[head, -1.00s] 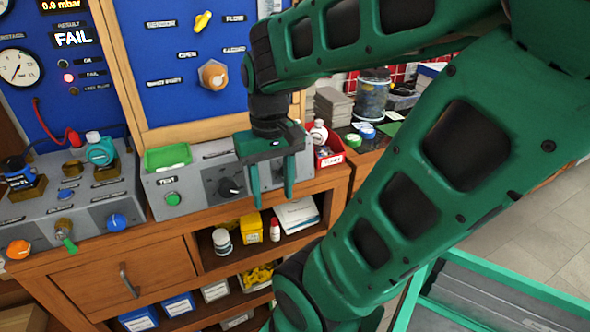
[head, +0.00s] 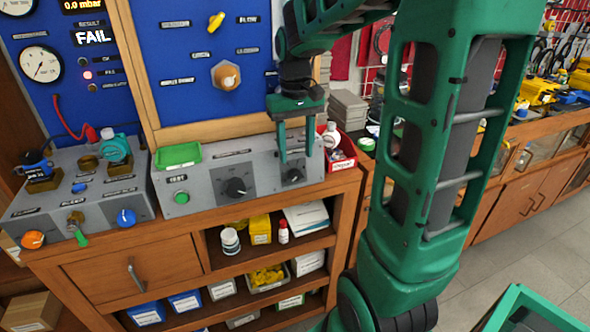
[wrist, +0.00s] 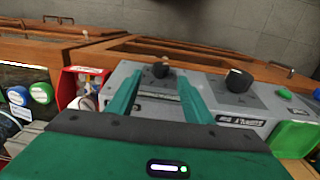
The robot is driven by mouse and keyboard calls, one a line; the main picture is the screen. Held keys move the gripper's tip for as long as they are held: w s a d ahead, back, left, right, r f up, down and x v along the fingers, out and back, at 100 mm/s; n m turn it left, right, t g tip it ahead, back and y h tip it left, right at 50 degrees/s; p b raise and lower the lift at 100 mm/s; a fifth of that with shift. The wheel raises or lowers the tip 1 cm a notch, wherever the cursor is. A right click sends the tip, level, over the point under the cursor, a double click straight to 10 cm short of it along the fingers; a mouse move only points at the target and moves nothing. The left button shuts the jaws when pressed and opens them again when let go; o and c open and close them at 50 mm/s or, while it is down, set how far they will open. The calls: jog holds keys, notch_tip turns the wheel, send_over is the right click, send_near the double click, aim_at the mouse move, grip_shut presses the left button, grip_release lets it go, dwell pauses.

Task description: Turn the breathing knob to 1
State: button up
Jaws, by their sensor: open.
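The grey test box (head: 215,198) on the wooden bench has two black knobs on its front. The smaller right-hand knob (head: 294,175) is in line with my gripper (head: 296,155); it also shows between the fingers in the wrist view (wrist: 160,69). The larger knob (head: 236,187) is left of it in the head view, and right of the fingers in the wrist view (wrist: 239,80). The labels are too small to tell surely which is the breathing knob or its setting. My gripper is open and empty, fingers pointing toward the smaller knob; contact cannot be seen.
A green tray (head: 179,156) and green button (head: 182,197) are at the box's left. A red bin (head: 338,158) with a white bottle stands close on its right. The blue panel (head: 190,75) rises behind. Open shelves with small containers lie below.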

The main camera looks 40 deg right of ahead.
aim_at(296, 170)
jog(key=shift+f, duration=3.15)
jog(key=c, duration=1.1)
